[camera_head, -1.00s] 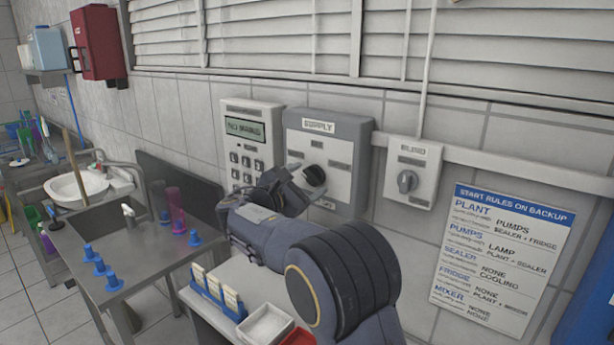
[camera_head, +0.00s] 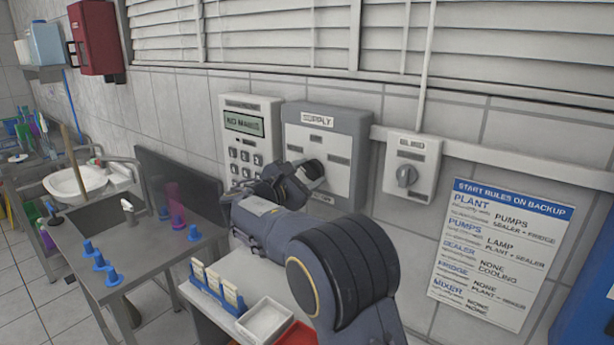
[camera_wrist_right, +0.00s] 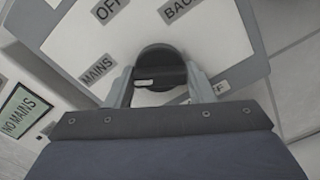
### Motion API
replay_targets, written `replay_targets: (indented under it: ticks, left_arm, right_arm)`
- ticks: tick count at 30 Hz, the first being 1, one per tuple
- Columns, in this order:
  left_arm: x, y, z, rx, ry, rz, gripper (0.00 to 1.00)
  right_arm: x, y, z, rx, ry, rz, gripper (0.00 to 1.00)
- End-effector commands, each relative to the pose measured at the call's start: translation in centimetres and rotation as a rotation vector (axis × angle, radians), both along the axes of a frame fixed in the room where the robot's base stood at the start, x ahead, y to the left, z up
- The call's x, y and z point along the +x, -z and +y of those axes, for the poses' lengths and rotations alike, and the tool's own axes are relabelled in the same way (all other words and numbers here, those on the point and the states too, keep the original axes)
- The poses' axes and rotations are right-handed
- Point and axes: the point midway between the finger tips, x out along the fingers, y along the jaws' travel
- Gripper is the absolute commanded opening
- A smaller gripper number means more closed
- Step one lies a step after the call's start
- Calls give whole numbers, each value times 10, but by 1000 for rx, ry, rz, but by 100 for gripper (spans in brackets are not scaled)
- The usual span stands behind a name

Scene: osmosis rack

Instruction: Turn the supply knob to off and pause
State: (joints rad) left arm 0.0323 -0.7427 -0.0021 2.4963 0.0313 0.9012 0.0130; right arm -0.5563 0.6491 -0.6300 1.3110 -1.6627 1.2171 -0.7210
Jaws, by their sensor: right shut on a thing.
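The grey supply panel (camera_head: 348,150), labelled SUPPLY, is on the tiled wall. Its round black knob (camera_wrist_right: 160,58) shows in the right wrist view, with a small white mark on its grip bar. Labels around it read MAINS (camera_wrist_right: 97,70), OFF (camera_wrist_right: 108,10) and a partly cut-off BACK (camera_wrist_right: 181,9); another label at lower right is partly hidden by a finger. My right gripper (camera_wrist_right: 160,76) is shut on the knob, one finger on each side. In the head view my right gripper (camera_head: 309,171) largely covers the knob. My left gripper is not in view.
A keypad unit (camera_head: 248,142) left of the panel displays NO MAINS. A smaller box labelled BLIND (camera_head: 411,168) with its own knob is to the right. A rules sheet (camera_head: 499,247) hangs further right. Below are a white tray (camera_head: 264,322) and a card holder (camera_head: 217,291).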

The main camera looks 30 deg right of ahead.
Motion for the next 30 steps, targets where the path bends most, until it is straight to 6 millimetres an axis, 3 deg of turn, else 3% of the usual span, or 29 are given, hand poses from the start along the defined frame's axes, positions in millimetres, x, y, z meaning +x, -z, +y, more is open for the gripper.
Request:
replay_targets:
  ticks: [8, 30]
  left_arm:
    - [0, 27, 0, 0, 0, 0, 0]
    - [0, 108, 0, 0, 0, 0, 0]
  right_arm:
    - [0, 6, 0, 59, 1, -140, 26]
    - [1, 4, 1, 310, 2, -746, 26]
